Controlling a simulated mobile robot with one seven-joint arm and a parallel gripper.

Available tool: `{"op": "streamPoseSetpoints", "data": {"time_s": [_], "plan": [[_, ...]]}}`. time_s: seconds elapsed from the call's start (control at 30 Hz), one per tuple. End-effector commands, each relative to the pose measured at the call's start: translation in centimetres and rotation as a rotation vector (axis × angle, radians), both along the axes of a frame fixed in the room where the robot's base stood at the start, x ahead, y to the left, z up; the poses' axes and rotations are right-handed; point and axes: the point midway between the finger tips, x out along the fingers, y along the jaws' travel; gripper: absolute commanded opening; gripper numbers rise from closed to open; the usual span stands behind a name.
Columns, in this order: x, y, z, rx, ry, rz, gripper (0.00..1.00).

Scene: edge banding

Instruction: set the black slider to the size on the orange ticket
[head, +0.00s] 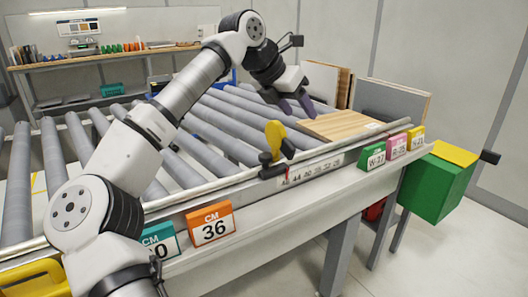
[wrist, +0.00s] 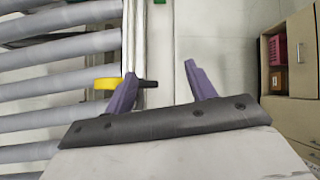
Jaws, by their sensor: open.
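The orange ticket (head: 211,224) on the front rail reads "CM 36". The black slider (head: 272,166) sits on the rail at the left end of a white number scale (head: 314,170), with a yellow paddle (head: 274,139) standing by it. The scale's small numbers are hard to read. My gripper (head: 298,108) has purple fingers, is open and empty, and is above the rollers, up and right of the slider. In the wrist view, my gripper (wrist: 160,68) shows spread fingers; the left one partly overlaps the yellow paddle (wrist: 104,83), with a black part (wrist: 147,83) beside it.
A wooden board (head: 340,124) lies on the rollers right of the slider. A teal ticket (head: 160,240), green ticket (head: 372,157), pink ticket (head: 397,145) and yellow ticket (head: 417,135) line the front edge. A green box (head: 438,188) hangs at the right end.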

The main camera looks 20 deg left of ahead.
Motion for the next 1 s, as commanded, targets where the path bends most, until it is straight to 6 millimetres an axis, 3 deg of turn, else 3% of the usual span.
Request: {"op": "streamPoseSetpoints", "data": {"time_s": [0.03, 0.1, 0.27, 0.43, 0.8, 1.0], "plan": [[-1.0, 3.0, -0.1, 0.08, 0.051, 0.062, 0.55], [-2.4, 6.1, -0.2, 0.159, 0.115, 0.125, 0.55], [-4.0, 9.2, -0.5, 0.237, 0.188, 0.195, 0.55], [-3.5, 9.1, -2.3, 0.242, 0.195, 0.194, 0.55], [-0.6, 8.2, -9.4, 0.238, 0.193, 0.192, 0.55], [0.5, 7.9, -12.0, 0.238, 0.192, 0.192, 0.55]]}}
